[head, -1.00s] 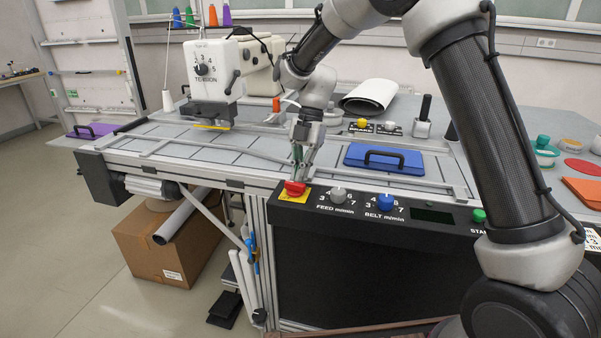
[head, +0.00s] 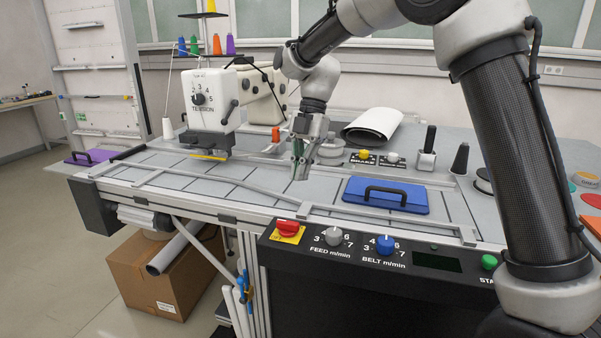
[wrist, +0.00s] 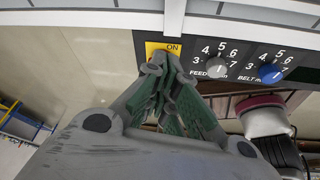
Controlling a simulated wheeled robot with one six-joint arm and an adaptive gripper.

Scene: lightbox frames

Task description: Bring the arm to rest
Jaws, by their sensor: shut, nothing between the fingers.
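My gripper (head: 300,170) is shut and empty. In the head view it hangs fingers-down above the grey table top (head: 240,190), left of the blue case. It is apart from the red switch (head: 288,228) on its yellow plate at the left end of the black control panel. In the wrist view my gripper (wrist: 160,75) points toward the yellow plate (wrist: 153,47), and its fingers cover the red switch there. My arm arches from the right side of the head view over the table.
A blue case (head: 370,205) lies on the table. A white sewing machine (head: 215,95) stands behind left. A cardboard box (head: 150,285) is below.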

